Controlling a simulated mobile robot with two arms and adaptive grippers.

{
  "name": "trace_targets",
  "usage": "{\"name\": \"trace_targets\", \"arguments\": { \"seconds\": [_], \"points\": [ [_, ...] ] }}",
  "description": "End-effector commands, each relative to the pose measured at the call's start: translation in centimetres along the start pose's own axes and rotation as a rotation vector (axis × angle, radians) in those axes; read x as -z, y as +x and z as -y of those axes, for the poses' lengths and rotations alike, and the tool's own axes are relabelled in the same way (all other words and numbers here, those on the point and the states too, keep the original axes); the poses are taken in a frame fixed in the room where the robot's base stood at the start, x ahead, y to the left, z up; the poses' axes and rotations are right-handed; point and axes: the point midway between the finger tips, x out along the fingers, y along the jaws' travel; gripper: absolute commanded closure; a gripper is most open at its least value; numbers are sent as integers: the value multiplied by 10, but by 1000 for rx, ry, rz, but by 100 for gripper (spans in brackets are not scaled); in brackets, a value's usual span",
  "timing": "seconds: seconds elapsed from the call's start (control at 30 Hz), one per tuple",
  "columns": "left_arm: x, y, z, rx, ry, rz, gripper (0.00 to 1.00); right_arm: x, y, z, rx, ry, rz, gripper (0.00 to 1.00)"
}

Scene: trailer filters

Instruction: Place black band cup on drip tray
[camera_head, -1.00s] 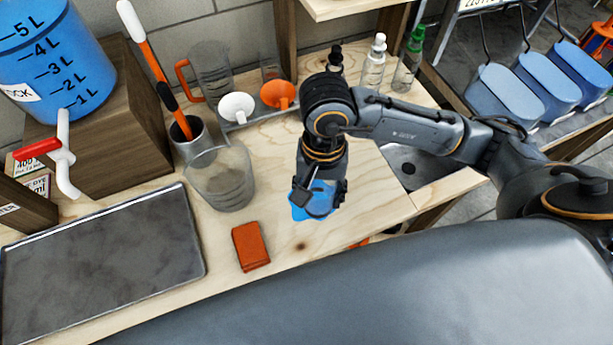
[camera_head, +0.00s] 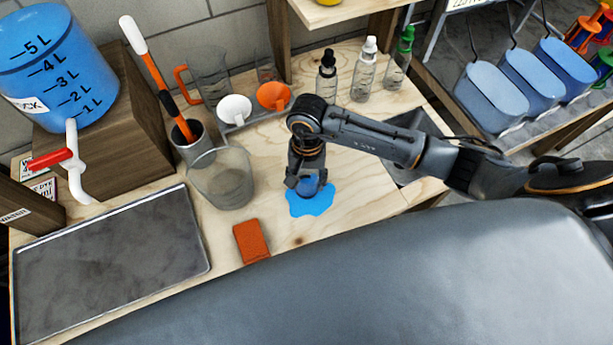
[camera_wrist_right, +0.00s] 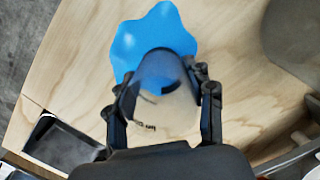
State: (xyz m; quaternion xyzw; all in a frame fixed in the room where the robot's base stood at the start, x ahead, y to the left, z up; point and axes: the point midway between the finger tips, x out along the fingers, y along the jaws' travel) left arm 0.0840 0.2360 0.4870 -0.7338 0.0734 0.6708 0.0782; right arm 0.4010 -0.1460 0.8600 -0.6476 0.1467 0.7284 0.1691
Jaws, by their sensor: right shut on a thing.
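My right gripper (camera_head: 307,188) is shut on a clear cup (camera_wrist_right: 168,95) with small dark print on its side and a dark edge at its far end. In the right wrist view the fingers (camera_wrist_right: 162,110) grip the cup from both sides. The cup is over a blue splash-shaped patch (camera_head: 310,204) on the wooden table; whether it touches the patch I cannot tell. The patch also shows in the wrist view (camera_wrist_right: 150,30). A flat grey tray with a raised rim (camera_head: 110,265) lies bare at the left. My left gripper is not in view.
A large clear beaker (camera_head: 222,180) stands left of my right gripper, near an orange block (camera_head: 251,241). White (camera_head: 234,109) and orange funnels (camera_head: 273,96) and several bottles stand behind. A blue tank (camera_head: 55,70) with a tap is at the upper left.

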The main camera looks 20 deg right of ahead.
Motion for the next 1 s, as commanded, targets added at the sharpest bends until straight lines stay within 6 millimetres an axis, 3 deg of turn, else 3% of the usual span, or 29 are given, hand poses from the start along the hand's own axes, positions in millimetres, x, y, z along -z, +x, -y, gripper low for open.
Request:
{"name": "trace_targets", "arguments": {
  "seconds": [0.23, 0.27, 0.33, 0.37, 0.8, 1.0],
  "points": [
    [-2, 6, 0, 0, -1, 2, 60, 1, 4, 0, -1, 1, -1, 71],
    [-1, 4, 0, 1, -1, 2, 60, 1, 3, 0, 0, 1, -1, 41],
    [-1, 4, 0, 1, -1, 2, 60, 0, 2, 0, -1, 1, -1, 26],
    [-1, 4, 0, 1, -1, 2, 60, 0, 2, 0, -1, 1, 0, 24],
    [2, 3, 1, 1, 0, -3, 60, 1, -5, 0, 1, 0, -3, 24],
    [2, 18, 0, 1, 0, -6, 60, 3, -42, 0, 2, -1, -8, 24]
  ]
}}
